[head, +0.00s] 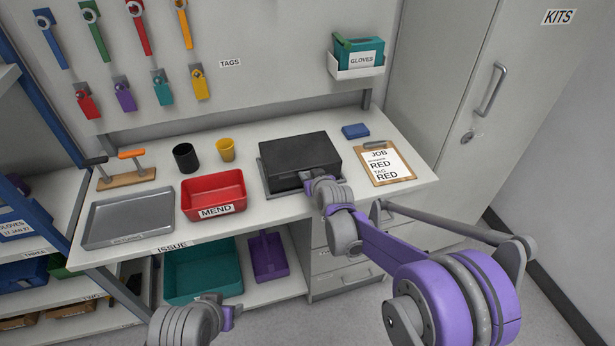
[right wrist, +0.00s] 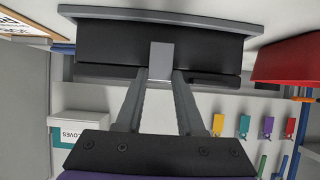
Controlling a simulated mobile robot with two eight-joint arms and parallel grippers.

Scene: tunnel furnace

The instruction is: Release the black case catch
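The black case (head: 300,158) lies closed on a grey tray (head: 265,184) on the bench in the head view. In the right wrist view the case (right wrist: 105,45) appears upside down, with a light grey catch (right wrist: 161,60) on its front. My right gripper (right wrist: 160,74) has one finger close on each side of the catch. I cannot tell whether they touch it. In the head view my right gripper (head: 308,178) is at the case's front edge and hides the catch. My left gripper (head: 230,312) is low in front of the bench, away from the case; its fingers are unclear.
A red MEND bin (head: 213,195) and a grey tray (head: 128,217) stand left of the case. A black cup (head: 185,157) and yellow cup (head: 226,150) stand behind the bin. A clipboard (head: 385,165) and a blue block (head: 355,131) lie to the right.

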